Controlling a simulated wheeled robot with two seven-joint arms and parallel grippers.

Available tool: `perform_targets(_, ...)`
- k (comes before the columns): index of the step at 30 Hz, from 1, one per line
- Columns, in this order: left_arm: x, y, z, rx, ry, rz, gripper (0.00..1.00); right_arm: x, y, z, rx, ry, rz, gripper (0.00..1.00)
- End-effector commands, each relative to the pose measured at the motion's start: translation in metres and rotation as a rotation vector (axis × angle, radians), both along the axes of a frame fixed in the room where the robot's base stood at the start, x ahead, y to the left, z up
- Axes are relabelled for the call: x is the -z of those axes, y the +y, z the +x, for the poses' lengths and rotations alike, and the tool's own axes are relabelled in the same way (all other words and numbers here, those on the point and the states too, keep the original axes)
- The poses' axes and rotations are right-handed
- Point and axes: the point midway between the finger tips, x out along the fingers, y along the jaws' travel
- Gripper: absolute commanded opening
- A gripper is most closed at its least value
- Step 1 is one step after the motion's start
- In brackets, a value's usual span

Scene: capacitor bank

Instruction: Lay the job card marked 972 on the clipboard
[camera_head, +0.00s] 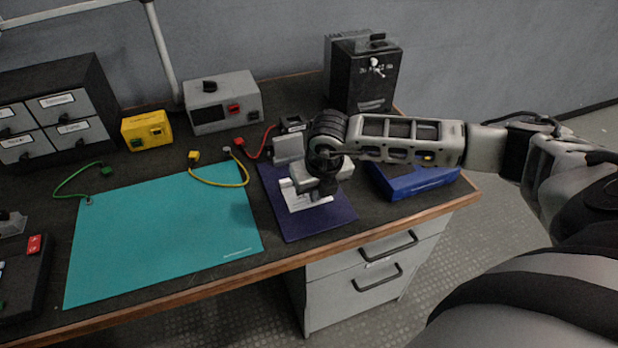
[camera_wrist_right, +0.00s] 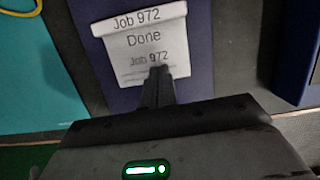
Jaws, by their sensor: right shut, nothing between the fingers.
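The clipboard (camera_head: 313,224) is a dark blue-purple board lying flat near the table's front edge, and it fills the middle of the right wrist view (camera_wrist_right: 199,30). White paper (camera_head: 292,199) lies on it, and in the right wrist view the paper (camera_wrist_right: 140,40) reads "Job 972", "Done" and "Job 972". A step in its outline suggests two pieces, one over the other. My right gripper (camera_head: 312,194) points down over the paper, shut and empty. Its fingertips (camera_wrist_right: 160,72) overlap the paper's lower part; I cannot tell whether they touch it. My left gripper is out of view.
A teal mat (camera_head: 160,235) lies left of the clipboard, with a yellow cable (camera_head: 220,184) on its far edge. A blue box (camera_head: 415,182) stands to the right. Grey instruments (camera_head: 222,100) and a black device (camera_head: 362,75) stand behind. Much of the mat is clear.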

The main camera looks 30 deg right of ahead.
Motion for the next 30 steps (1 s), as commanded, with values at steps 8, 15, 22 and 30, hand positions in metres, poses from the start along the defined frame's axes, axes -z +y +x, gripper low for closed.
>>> perform_targets(8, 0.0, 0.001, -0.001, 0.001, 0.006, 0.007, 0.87, -0.001, -0.007, 0.035, 0.001, 0.0, 0.001, 0.0)
perform_targets(15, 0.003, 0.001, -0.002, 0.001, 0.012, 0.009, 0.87, -0.001, -0.008, 0.039, 0.0, 0.001, 0.002, 0.0)
perform_targets(22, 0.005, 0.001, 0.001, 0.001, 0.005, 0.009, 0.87, 0.001, -0.009, 0.042, 0.0, 0.0, 0.002, 0.0)
perform_targets(30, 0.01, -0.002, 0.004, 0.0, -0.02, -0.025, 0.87, 0.001, -0.017, 0.072, 0.001, -0.001, 0.002, 0.0)
